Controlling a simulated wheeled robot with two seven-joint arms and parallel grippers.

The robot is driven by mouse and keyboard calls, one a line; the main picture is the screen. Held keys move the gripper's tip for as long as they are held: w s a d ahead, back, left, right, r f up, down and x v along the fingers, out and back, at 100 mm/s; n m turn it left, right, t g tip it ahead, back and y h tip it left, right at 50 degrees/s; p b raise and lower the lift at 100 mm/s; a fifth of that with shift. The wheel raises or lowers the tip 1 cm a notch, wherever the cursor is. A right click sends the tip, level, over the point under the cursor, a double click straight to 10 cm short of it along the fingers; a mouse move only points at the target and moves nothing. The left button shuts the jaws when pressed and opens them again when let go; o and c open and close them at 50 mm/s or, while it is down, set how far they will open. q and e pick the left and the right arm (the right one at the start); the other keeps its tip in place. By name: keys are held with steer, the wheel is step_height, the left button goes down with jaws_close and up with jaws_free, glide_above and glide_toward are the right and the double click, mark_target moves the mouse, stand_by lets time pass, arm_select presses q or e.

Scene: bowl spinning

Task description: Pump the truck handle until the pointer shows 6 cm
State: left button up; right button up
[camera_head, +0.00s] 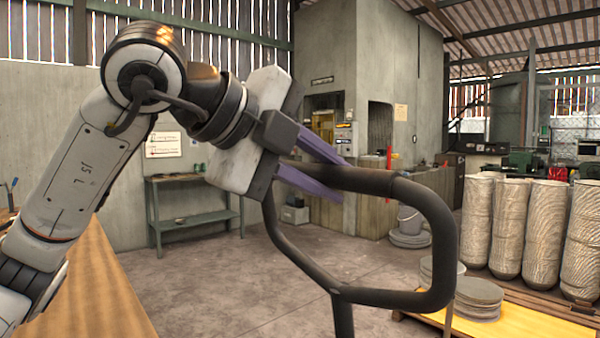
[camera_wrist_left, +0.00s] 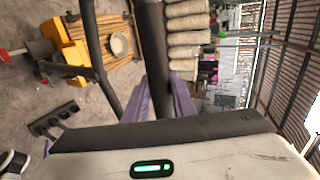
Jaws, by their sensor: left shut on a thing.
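The truck handle (camera_head: 443,235) is a dark grey tube bent into a closed loop on a stem, large in the middle of the head view. My left gripper (camera_head: 342,180) has its purple fingers on either side of the loop's top bar and is shut on it. In the left wrist view the handle (camera_wrist_left: 154,45) runs up from between the purple fingers (camera_wrist_left: 163,98). Part of the yellow truck (camera_head: 515,320) shows low at the right, and its yellow body (camera_wrist_left: 68,50) shows in the wrist view. I cannot make out a pointer or its reading. My right gripper is not in view.
Tall stacks of pale bowls (camera_head: 512,225) stand on a wooden pallet at the right. A short stack of grey discs (camera_head: 478,297) is near the yellow truck part. A green side table (camera_head: 190,222) stands by the left wall. Concrete floor (camera_head: 230,285) is clear between.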

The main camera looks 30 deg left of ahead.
arm_select(q)
steer(key=shift+w+d, duration=0.15)
steer(key=shift+w, duration=0.25)
steer(key=shift+r, duration=0.1)
steer(key=w+d+r+p, duration=0.1)
steer(key=w+d+p, duration=0.2)
steer(key=w, duration=0.8)
steer(key=shift+d+p, duration=0.35)
steer(key=shift+d, duration=0.45)
steer(key=o, duration=2.3)
steer(key=shift+r, duration=0.1)
steer(key=shift+s+a, duration=0.1)
